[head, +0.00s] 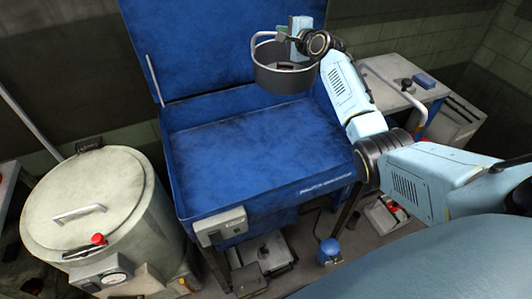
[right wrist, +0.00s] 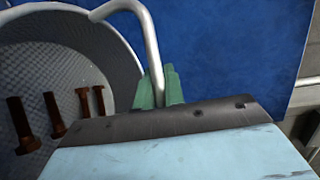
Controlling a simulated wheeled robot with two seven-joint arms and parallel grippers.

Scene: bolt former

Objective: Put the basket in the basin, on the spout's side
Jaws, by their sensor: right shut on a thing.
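The basket (head: 284,79) is a round grey mesh pail with a wire bail handle. It hangs in the air over the back right part of the blue basin (head: 240,155) in the head view. My right gripper (head: 283,35) is shut on the basket's handle, above the rim. In the right wrist view the green fingers (right wrist: 160,92) pinch the handle, and several brown bolts (right wrist: 55,112) lie inside the basket (right wrist: 85,60). The basin's visible floor looks empty. I cannot make out the spout. My left gripper is not in view.
The basin's blue lid (head: 190,45) stands open at the back. A cream drum (head: 90,210) with a gauge stands at the left. A grey side table (head: 400,80) with a blue block (head: 424,80) is at the right. A blue can (head: 329,250) stands on the floor below.

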